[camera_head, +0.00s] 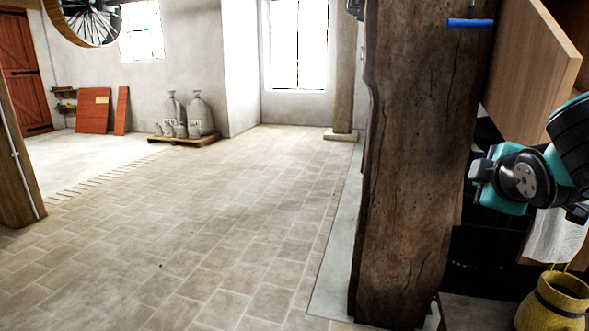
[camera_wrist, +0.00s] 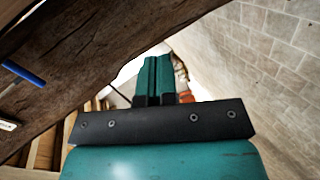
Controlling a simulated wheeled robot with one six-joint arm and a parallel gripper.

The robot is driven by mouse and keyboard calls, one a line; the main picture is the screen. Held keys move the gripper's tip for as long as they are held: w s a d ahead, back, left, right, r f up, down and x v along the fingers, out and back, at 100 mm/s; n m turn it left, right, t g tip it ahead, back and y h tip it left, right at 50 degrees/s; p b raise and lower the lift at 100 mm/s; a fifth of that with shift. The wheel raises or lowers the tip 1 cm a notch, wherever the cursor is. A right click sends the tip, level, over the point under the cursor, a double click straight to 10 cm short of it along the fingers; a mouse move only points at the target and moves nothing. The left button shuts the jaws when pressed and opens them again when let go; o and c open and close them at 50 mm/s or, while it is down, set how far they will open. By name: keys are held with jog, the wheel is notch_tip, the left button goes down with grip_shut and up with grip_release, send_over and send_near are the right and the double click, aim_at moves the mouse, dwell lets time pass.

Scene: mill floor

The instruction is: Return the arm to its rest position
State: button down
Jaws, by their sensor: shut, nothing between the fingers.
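My gripper shows in the wrist view (camera_wrist: 154,80), with its two teal fingers pressed together and nothing between them. In the head view my teal and black arm (camera_head: 525,175) is folded at the right edge, to the right of a thick wooden post. The fingertips are not clearly seen in the head view. In the wrist view the dark wood lies to the upper left of the fingers and the tiled floor to the right.
The wooden post (camera_head: 415,150) stands close to the arm, with a blue rod (camera_head: 470,23) on it. The tiled floor (camera_head: 230,220) to the left is clear.

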jog(key=s+a+f+m+g+y, duration=0.35)
jog(key=s+a+g, duration=0.25)
jog(key=s+a, duration=0.45)
jog(key=s+a+f+m+g+y, duration=0.2)
jog(key=s+a+f+g+y, duration=0.35)
jog(key=s, duration=0.75)
notch_tip(320, 180, up, 37)
jog(key=a+h+p, duration=0.1)
jog(key=p, duration=3.4)
jog(key=shift+s+a+r+g+p, duration=0.25)
jog(key=shift+s+g+p, duration=0.1)
jog(key=shift+g, duration=0.1)
